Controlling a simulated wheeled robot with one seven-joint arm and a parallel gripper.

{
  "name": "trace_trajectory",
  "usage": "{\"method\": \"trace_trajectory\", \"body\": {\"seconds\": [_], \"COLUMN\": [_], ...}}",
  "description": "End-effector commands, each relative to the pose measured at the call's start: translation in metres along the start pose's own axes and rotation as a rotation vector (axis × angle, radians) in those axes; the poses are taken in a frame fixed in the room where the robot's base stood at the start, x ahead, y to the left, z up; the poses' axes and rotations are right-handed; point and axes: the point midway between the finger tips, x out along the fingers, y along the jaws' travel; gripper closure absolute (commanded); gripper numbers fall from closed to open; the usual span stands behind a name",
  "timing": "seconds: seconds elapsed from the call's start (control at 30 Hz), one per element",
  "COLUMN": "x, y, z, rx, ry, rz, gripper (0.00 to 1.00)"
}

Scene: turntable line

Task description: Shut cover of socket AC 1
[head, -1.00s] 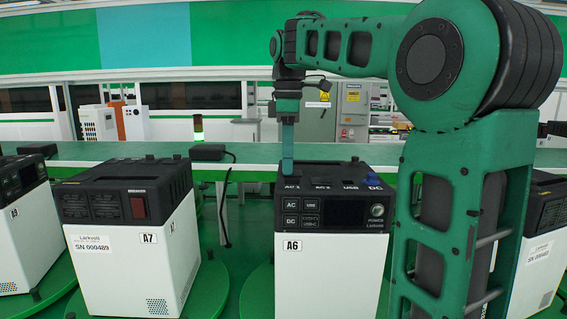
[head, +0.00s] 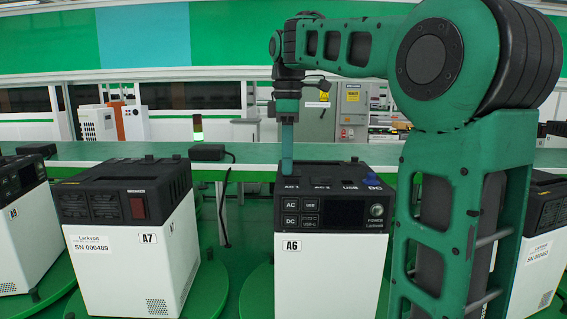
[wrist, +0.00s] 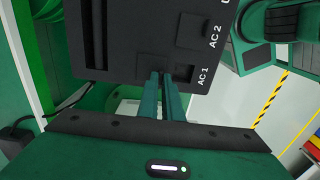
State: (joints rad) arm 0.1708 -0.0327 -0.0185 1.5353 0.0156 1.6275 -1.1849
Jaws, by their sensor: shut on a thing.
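The power unit marked A6 (head: 331,240) stands upright with AC 1, AC 2, USB and DC labels along the front of its dark top. My gripper (head: 287,168) points down onto the top just behind the AC 1 label. In the wrist view my gripper's two teal fingers (wrist: 161,77) are close together at the dark cover of socket AC 1 (wrist: 181,64), beside the AC 1 label. They are shut on this cover; their tips partly hide it, and its exact angle is hard to tell. The AC 2 cover (wrist: 195,31) lies beside it.
Unit A7 (head: 128,240) stands to the left, with another unit (head: 22,205) at the far left edge. A green bench (head: 110,154) runs behind, carrying a black adapter (head: 207,152) with a hanging cable. Blue covers (head: 374,176) show near the DC label.

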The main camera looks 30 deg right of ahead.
Motion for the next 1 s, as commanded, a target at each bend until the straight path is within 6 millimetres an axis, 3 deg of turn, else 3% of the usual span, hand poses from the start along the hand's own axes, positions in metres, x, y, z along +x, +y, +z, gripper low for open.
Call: {"method": "trace_trajectory", "body": {"seconds": [0.33, 0.7, 1.0], "x": [-0.002, -0.002, -0.001], "y": [-0.001, -0.052, -0.059], "z": [0.0, 0.0, 0.0], "rx": [0.0, -0.003, -0.001], "ry": [0.002, 0.003, 0.001], "rz": [0.005, 0.004, 0.001], "gripper": [1.0, 1.0, 1.0]}}
